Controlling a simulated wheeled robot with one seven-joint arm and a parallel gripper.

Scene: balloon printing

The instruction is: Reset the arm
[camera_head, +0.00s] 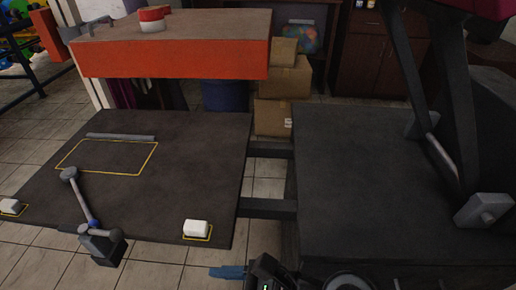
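Dark parts of my arm show at the bottom edge, right of centre, cut off by the frame. A blue piece at the left end of these parts seems to be the tip of my gripper (229,272). It is beyond the front edge of the dark table, over the floor, and appears to touch nothing. Its fingers cannot be told apart, so I cannot see whether it is open or shut.
A dark platen (200,160) with a yellow outline and white blocks (196,229) is at left. A jointed lever (80,200) stands at its front. An orange-edged board (170,58) is behind. A dark bed (350,180) with a slanted frame (408,75) is at right.

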